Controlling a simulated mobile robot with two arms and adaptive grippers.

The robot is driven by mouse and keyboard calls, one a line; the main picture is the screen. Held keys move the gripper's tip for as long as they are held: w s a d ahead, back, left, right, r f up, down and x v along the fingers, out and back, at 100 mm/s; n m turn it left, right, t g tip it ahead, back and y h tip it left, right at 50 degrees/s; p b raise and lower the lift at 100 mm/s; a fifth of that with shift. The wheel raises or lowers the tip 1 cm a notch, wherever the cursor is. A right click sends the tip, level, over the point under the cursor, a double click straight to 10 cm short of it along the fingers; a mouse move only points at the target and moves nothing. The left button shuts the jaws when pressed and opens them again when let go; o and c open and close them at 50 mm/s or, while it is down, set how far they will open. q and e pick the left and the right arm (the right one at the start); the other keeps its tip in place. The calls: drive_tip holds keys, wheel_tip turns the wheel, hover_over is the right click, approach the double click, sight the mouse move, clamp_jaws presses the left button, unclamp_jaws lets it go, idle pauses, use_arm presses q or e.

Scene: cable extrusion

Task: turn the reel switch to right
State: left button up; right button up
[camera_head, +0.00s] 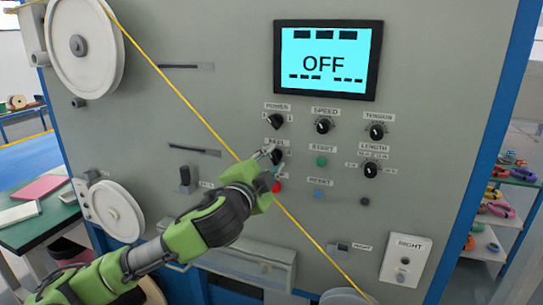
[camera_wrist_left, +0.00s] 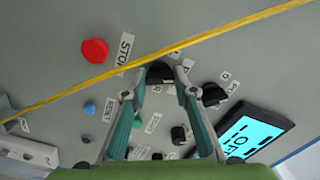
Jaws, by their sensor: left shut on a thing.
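The reel switch (camera_head: 278,156) is a black knob under the REEL label, below the POWER knob (camera_head: 275,121) on the grey machine panel. My left gripper (camera_head: 270,162) reaches up to it from the lower left and partly covers it. In the left wrist view the black knob (camera_wrist_left: 160,71) lies between the two fingertips (camera_wrist_left: 158,88), which are shut on it. The exact angle of the knob's pointer is hard to make out. My right gripper is in neither view.
A yellow cable (camera_head: 176,90) runs diagonally across the panel, close to my left gripper. A red stop button (camera_wrist_left: 95,50) and a green start button (camera_head: 321,162) are nearby. The screen (camera_head: 327,62) reads OFF. SPEED (camera_head: 323,126), TENSION (camera_head: 376,132) and LENGTH (camera_head: 371,170) knobs sit to the right.

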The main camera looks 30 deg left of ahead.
use_arm(q)
drive_tip(key=m, duration=0.1)
drive_tip(key=m+p, duration=0.2)
drive_tip(key=shift+a+r+m, duration=0.1)
drive_tip(key=shift+r+m, duration=0.15)
drive_tip(key=shift+m, duration=0.15)
drive_tip(key=m+p, duration=0.2)
drive_tip(key=m, duration=0.1)
drive_tip(key=shift+m, duration=0.3)
drive_tip(key=m+p, duration=0.2)
drive_tip(key=m, duration=0.1)
drive_tip(key=shift+m+p, duration=1.2)
drive_tip(key=shift+m, duration=0.7)
drive_tip(key=o, duration=0.9)
drive_tip(key=shift+o, duration=1)
drive_tip(key=shift+w+f, duration=0.15)
drive_tip(key=shift+f, duration=0.05)
